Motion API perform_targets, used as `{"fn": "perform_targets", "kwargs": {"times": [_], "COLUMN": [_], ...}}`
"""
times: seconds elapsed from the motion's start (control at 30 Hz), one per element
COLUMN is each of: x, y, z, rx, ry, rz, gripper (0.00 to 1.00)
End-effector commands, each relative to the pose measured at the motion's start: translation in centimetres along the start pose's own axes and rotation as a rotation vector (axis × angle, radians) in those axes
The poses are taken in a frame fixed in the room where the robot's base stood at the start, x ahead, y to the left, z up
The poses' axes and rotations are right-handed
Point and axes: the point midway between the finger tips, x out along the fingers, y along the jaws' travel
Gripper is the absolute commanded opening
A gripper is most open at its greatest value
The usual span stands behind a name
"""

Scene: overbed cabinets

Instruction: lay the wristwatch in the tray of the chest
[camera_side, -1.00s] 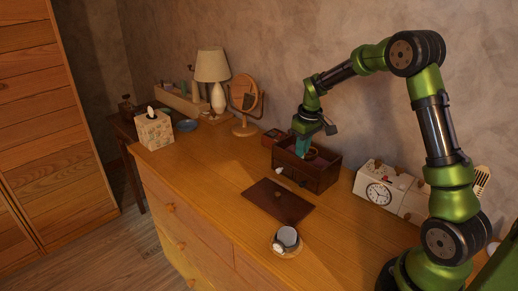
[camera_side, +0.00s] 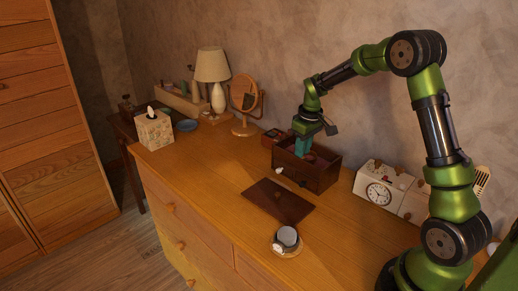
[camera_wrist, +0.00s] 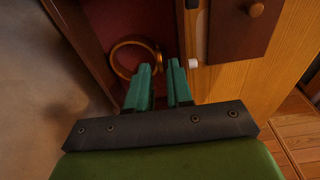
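The wristwatch (camera_wrist: 127,72), a gold-coloured ring, lies in the red-lined interior of the chest in the wrist view. The dark brown chest (camera_side: 321,181) stands on the dresser in the side view, its top open. My gripper (camera_wrist: 162,66) points down into the chest. Its two teal fingers are a little apart, with nothing visible between them. The watch is just beyond and left of the fingertips; I cannot tell whether one finger still touches it. In the side view my gripper (camera_side: 303,147) is over the chest's left part, and the watch is not clearly visible.
A dark flat panel (camera_side: 278,200) lies in front of the chest. A cup (camera_side: 287,236) on a saucer is nearer the front edge. A white clock (camera_side: 379,194) stands right of the chest; a round mirror (camera_side: 243,93) and lamp (camera_side: 212,66) stand left. The dresser's left middle is clear.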

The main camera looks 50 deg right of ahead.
Motion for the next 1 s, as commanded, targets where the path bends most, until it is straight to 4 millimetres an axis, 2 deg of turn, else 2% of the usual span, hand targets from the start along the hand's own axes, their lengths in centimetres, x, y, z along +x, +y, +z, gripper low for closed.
{"fn": "perform_targets", "kwargs": {"times": [0.33, 0.5, 0.67, 0.77, 0.87, 1.0], "x": [-7.5, -9.9, -11.3, -13.0, -15.4, -18.0], "y": [0.0, 0.0, -0.6, -2.6, -6.0, -11.1], "z": [-0.1, 0.0, 0.2, 1.1, 3.0, 7.1], "rx": [-0.001, -0.001, 0.004, 0.021, 0.060, 0.133], "ry": [0.005, 0.003, 0.013, 0.055, 0.127, 0.241], "rz": [0.002, 0.001, -0.001, -0.007, -0.025, -0.075], "gripper": [0.21, 0.21, 0.21, 0.21, 0.21, 0.21]}}
